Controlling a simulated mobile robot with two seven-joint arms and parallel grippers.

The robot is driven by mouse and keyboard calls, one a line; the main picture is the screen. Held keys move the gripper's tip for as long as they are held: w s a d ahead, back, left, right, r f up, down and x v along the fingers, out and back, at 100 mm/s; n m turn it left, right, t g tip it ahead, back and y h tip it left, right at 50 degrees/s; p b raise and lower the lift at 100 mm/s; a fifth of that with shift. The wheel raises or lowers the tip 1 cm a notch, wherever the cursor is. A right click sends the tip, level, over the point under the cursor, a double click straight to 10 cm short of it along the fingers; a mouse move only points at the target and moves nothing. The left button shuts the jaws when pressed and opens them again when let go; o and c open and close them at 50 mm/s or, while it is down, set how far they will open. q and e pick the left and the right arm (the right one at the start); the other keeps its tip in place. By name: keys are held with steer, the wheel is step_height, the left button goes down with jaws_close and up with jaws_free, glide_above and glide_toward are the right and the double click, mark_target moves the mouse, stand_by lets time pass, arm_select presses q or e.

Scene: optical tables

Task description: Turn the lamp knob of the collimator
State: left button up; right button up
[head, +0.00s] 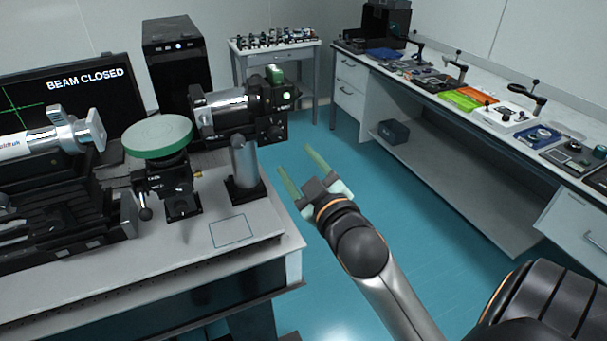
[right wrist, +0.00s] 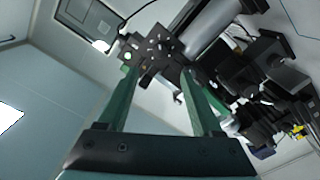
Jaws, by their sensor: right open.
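The collimator (head: 226,108) is a black and silver tube on a post (head: 244,165) at the right part of the near table. Its black rear end faces right and carries a lit green light (head: 287,95) and a dark round knob (head: 275,132). Which part is the lamp knob, I cannot tell for sure. My right gripper (head: 297,160) is open and empty, apart from the collimator, to the right of and below its rear end. In the right wrist view the collimator's rear end (right wrist: 150,52) shows beyond and between the open green fingers (right wrist: 158,74). My left gripper is not in view.
A round green-topped stage (head: 158,137) and a silver tube instrument (head: 45,140) stand left of the collimator on the near table (head: 190,255). A monitor reads "BEAM CLOSED" (head: 88,79). Blue floor (head: 400,240) is clear up to the right bench (head: 450,105).

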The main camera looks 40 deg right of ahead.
steer(key=shift+v, duration=1.15)
steer(key=shift+f, duration=0.1)
steer(key=s+a+f+g+y, duration=0.15)
steer(key=a+f, duration=0.25)
steer(key=f, duration=0.7)
steer(key=s+a+f+g+y, duration=0.1)
steer(key=a+f+g+y, duration=0.2)
steer(key=f, duration=0.8)
steer(key=s+a+f+m+g+y, duration=0.2)
steer(key=s+a+f, duration=0.5)
steer(key=s+f, duration=0.5)
step_height(320, 180, down, 3)
steer(key=shift+f+g, duration=0.1)
steer(key=shift+g, duration=0.75)
steer(key=shift+s+a, duration=0.1)
steer(key=shift+c, duration=0.4)
